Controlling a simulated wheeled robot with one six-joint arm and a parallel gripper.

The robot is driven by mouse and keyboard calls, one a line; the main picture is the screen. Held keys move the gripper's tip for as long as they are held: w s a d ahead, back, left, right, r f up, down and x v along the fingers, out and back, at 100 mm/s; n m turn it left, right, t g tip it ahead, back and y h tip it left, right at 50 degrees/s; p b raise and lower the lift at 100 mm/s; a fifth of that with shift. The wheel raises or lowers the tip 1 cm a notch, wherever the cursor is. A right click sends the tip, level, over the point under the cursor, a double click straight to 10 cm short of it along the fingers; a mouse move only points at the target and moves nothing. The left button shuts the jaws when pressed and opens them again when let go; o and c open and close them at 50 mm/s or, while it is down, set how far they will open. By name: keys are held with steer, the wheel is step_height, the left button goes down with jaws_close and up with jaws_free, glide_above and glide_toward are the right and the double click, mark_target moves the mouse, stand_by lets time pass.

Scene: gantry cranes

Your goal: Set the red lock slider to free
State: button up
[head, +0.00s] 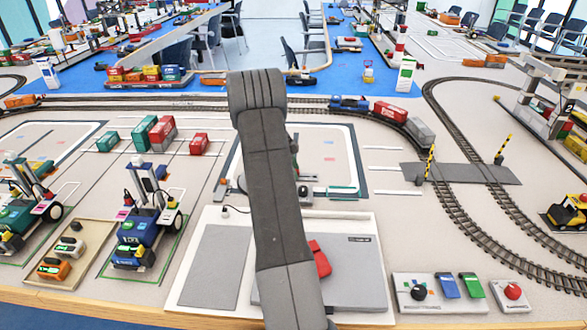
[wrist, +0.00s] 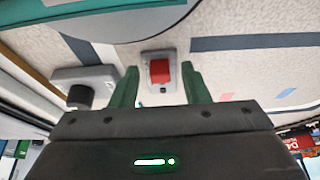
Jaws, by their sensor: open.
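The red lock slider (wrist: 160,71) is a small red block on a pale grey housing, seen in the wrist view. My gripper (wrist: 159,76) is open, with one green finger on the left of the red block and one on its right. The jaws look empty, and I cannot tell whether either finger touches the block. In the head view my own arm covers the gripper and the slider.
A black knob on a grey base (wrist: 80,92) stands left of the fingers. A large grey round part (wrist: 120,24) lies beyond the slider. A red part (head: 319,259) shows beside my arm on the front panel. Rail tracks (head: 465,205) run at the right.

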steer(key=v, duration=1.3)
steer(key=shift+a+r, duration=0.2)
steer(key=shift+r, duration=0.1)
steer(key=shift+f, duration=0.1)
steer(key=x, duration=1.3)
steer(key=shift+d+f, duration=0.25)
steer(key=shift+d, duration=0.9)
